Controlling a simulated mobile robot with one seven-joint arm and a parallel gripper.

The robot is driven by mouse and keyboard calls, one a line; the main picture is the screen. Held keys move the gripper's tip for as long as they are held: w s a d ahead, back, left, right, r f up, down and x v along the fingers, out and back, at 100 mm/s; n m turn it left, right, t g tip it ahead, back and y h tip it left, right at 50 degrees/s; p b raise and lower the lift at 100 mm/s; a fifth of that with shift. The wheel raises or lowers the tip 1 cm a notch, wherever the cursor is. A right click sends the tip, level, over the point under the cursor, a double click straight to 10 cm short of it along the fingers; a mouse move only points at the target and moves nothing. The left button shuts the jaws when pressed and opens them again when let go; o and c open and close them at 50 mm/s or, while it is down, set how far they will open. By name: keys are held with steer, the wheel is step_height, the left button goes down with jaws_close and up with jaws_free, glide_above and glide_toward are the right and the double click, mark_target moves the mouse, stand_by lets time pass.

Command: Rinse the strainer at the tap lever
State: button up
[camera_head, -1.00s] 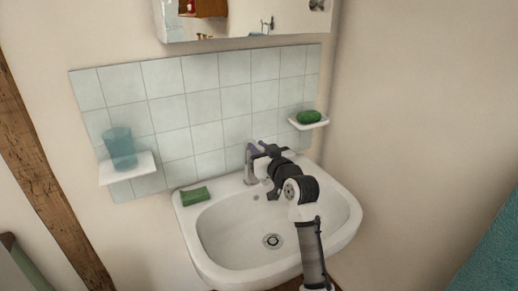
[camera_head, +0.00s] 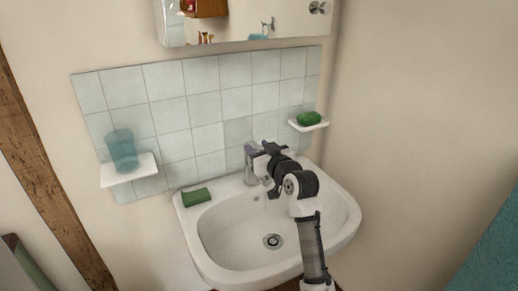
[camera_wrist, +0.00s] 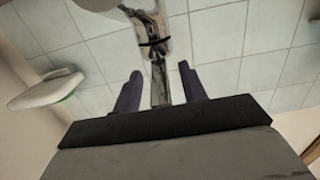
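The chrome tap (camera_head: 250,175) stands at the back of the white basin. Its lever (camera_wrist: 158,82) shows in the wrist view, between my two dark purple fingers. My gripper (camera_head: 256,150) is at the top of the tap; in the wrist view my gripper (camera_wrist: 160,88) has its fingers apart, with a gap on each side of the lever. A round metal drain with a dark centre, which may be the strainer (camera_head: 272,241), sits in the basin floor. No other strainer shows. I cannot tell whether water runs.
The basin (camera_head: 215,245) has a green sponge (camera_head: 197,197) on its back left rim. A shelf (camera_head: 128,170) with a blue cup (camera_head: 122,150) is at left, a soap shelf (camera_head: 310,126) with green soap (camera_head: 309,118) at right. A mirror cabinet (camera_head: 240,30) hangs above.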

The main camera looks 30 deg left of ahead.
steer(key=b+v, duration=0.3)
steer(key=v, duration=1.1)
steer(key=shift+b, duration=0.3)
